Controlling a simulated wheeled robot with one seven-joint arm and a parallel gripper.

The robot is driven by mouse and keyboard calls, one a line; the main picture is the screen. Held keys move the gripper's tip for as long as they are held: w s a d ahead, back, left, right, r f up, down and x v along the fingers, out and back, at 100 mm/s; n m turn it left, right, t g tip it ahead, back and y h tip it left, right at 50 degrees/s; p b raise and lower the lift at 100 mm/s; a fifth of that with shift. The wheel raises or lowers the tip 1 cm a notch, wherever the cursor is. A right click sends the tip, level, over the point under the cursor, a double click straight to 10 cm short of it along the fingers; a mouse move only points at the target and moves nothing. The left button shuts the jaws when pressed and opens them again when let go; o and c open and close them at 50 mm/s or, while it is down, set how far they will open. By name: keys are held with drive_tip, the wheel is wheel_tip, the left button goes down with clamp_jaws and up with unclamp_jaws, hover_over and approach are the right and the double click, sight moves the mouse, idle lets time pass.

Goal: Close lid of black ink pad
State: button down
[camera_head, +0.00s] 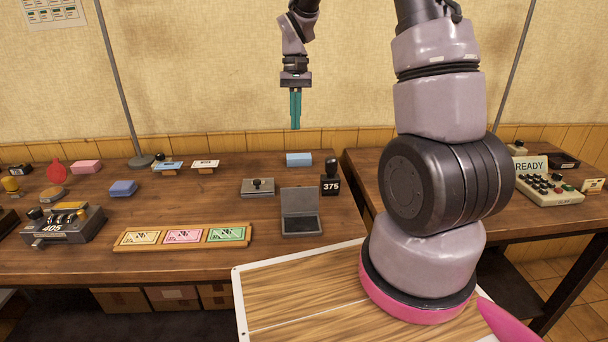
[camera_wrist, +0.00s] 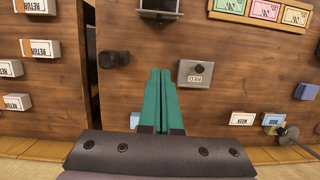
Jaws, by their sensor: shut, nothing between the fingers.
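The black ink pad (camera_head: 302,224) lies on the left wooden table near its front right. Its grey lid (camera_head: 300,200) stands open, tilted up at the back edge. In the wrist view the ink pad (camera_wrist: 160,5) shows at the top edge, partly cut off. My gripper (camera_head: 295,127) has teal fingers, shut and empty, pointing down. It hangs in the air above and behind the pad, clear of the table. In the wrist view the fingertips (camera_wrist: 160,71) are close together and point towards the pad.
A tray of coloured cards (camera_head: 184,237) is at front left. A gap separates the right table (camera_head: 540,225).

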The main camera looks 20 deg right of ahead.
sight(300, 197)
drive_tip(key=shift+g, duration=0.8)
drive_tip(key=w+x, duration=0.1)
drive_tip(key=x, duration=0.4)
drive_tip(key=w+f+x, duration=0.1)
drive_tip(key=x, duration=0.4)
drive_tip(key=w+d+x, duration=0.1)
drive_tip(key=x, duration=0.4)
drive_tip(key=shift+w+f, duration=0.1)
drive_tip(key=shift+f, duration=0.15)
drive_tip(key=s, duration=0.2)
drive_tip(key=shift+s+a+r, duration=0.25)
drive_tip(key=shift+a+r, duration=0.1)
drive_tip(key=shift+s+a, duration=0.1)
drive_tip(key=shift+s, duration=0.4)
drive_tip(key=shift+r, duration=0.15)
drive_tip(key=shift+s+r+t, duration=0.1)
drive_tip(key=shift+s+t, duration=0.1)
drive_tip(key=shift+t, duration=0.2)
